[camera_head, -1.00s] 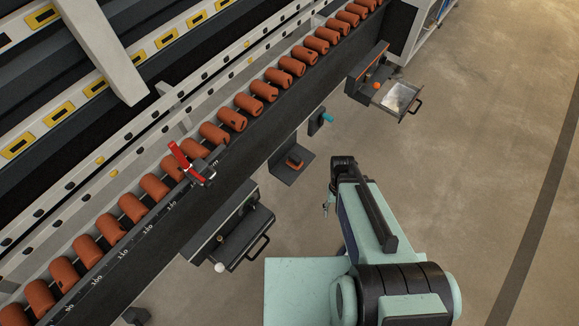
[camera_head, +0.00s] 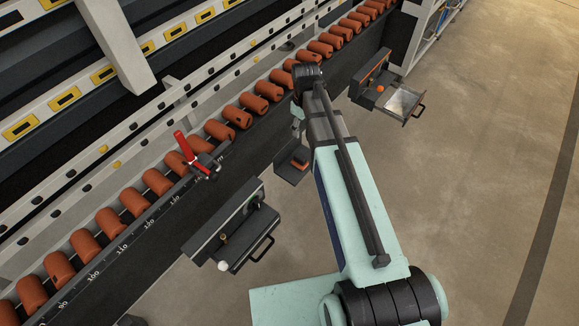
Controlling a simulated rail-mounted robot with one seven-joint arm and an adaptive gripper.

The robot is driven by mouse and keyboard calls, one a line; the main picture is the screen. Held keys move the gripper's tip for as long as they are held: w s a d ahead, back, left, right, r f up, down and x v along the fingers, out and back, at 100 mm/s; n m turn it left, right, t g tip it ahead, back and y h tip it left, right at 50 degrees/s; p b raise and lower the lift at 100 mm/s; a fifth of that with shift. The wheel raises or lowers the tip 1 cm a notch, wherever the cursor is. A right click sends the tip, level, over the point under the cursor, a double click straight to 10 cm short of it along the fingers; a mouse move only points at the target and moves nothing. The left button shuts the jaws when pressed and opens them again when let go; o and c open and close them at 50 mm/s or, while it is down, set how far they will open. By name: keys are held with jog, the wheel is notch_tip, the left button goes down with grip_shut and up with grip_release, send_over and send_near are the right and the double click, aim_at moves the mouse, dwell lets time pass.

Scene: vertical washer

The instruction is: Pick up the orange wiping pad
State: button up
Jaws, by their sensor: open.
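A small orange block, which looks like the wiping pad (camera_head: 300,165), lies on a dark bracket shelf (camera_head: 287,174) on the machine's front side, below the roller row. It is small in this view, and my arm passes close to its right. My gripper (camera_head: 296,128) hangs below my wrist, above the shelf in the picture and apart from the pad. It is small and seen from above, partly covered by my wrist; it is open and nothing shows in it.
Orange-brown rollers (camera_head: 237,117) line the conveyor. A red-handled clamp (camera_head: 186,148) stands at its edge. A dark tray with a handle (camera_head: 240,245) juts out at lower left. A drawer (camera_head: 398,102) with an orange ball (camera_head: 380,88) is at upper right. Floor at right is clear.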

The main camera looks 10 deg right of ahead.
jog(key=n+b, duration=0.1)
send_near(300, 157)
jog(key=f, duration=0.5)
jog(key=shift+w+d+f, duration=0.15)
jog(key=shift+w+d, duration=0.1)
jog(key=shift+d, duration=0.1)
jog(key=shift+a+f, duration=0.15)
jog(key=shift+f, duration=1.2)
jog(key=shift+a+f, duration=0.15)
jog(key=shift+f, duration=1.2)
grip_shut()
